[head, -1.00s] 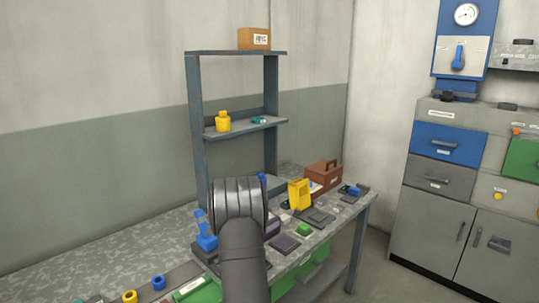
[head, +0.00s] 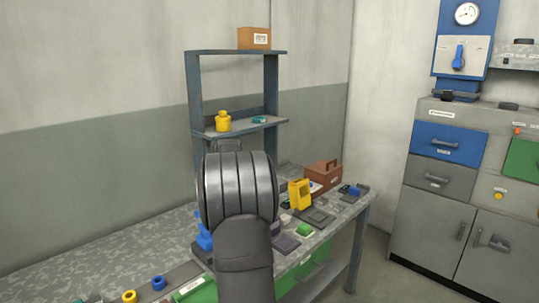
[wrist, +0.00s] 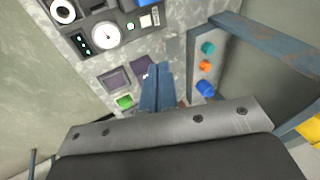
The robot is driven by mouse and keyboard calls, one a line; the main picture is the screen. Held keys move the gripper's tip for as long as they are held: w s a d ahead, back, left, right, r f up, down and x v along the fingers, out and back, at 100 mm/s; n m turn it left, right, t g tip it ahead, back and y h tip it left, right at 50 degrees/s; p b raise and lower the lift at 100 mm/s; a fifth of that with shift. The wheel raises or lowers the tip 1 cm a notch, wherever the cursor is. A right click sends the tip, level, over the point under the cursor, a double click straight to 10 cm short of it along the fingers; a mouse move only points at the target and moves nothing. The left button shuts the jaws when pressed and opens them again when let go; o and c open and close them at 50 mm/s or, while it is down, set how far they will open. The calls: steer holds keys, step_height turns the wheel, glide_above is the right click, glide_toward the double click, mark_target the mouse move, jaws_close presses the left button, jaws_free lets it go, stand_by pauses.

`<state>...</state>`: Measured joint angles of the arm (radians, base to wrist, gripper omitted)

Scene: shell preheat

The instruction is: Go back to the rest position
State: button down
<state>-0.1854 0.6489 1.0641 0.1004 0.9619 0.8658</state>
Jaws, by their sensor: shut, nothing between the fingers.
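My gripper (wrist: 157,88) shows in the wrist view as two blue fingers pressed together with nothing between them. It hangs above a grey speckled surface and does not visibly hold or touch any object. In the head view my dark arm rises from the bottom centre in front of the workbench (head: 80,262) and hides part of it; the fingers cannot be seen there.
The blue-grey shelf (head: 194,95) stands behind my arm, with a yellow bottle (head: 223,122) and a cardboard box (head: 254,39). A yellow device (head: 300,194) and brown toolbox (head: 323,174) are right of my arm. Grey cabinets (head: 432,225) stand far right. The wrist view shows a gauge (wrist: 106,36).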

step_height(320, 180, down, 5)
steer(key=m, duration=0.1)
steer(key=a+v, duration=0.1)
steer(key=v, duration=0.8)
steer(key=s+a+f+g+h, duration=0.1)
steer(key=s+a+f, duration=0.3)
steer(key=s+a, duration=0.1)
steer(key=shift+f+g, duration=0.2)
steer(key=shift+g, duration=0.2)
